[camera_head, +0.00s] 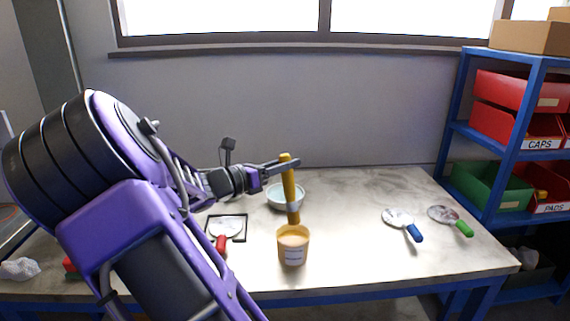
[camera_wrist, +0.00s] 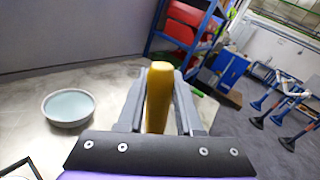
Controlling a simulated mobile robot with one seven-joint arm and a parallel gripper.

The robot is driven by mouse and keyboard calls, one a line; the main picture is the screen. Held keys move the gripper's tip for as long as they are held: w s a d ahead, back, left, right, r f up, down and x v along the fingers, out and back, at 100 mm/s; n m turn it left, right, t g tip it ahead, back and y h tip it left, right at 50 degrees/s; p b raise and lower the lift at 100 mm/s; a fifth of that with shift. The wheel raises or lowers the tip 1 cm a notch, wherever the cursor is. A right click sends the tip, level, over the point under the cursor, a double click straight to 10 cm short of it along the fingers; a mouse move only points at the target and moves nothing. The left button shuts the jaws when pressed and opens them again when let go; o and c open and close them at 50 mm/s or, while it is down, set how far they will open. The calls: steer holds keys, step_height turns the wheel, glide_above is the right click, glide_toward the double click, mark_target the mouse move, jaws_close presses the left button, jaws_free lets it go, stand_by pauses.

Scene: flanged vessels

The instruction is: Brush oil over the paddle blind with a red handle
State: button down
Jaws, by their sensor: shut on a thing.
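My gripper (camera_head: 287,164) is shut on the yellow handle of an oil brush (camera_head: 290,190); it also shows in the wrist view (camera_wrist: 159,98). The brush hangs upright, its lower end at the mouth of a tan pot (camera_head: 293,249) with a label. Whether the bristles touch the contents cannot be told. The paddle blind with a red handle (camera_head: 225,234) lies on a black-edged square (camera_head: 240,240) left of the pot, partly hidden by my arm. Paddle blinds with a blue handle (camera_head: 405,224) and a green handle (camera_head: 452,220) lie at the right.
A pale bowl (camera_head: 287,204) stands behind the brush and shows in the wrist view (camera_wrist: 69,107). A blue shelf (camera_head: 487,188) with red and green bins stands at the right. The table (camera_head: 345,230) between pot and blue-handled blind is clear.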

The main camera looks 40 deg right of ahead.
mark_target(284, 155)
stand_by(0.3)
step_height(284, 155, up, 3)
steer(key=p, duration=0.3)
steer(key=shift+f, duration=0.2)
steer(key=shift+r, duration=0.75)
steer(key=shift+a, duration=0.15)
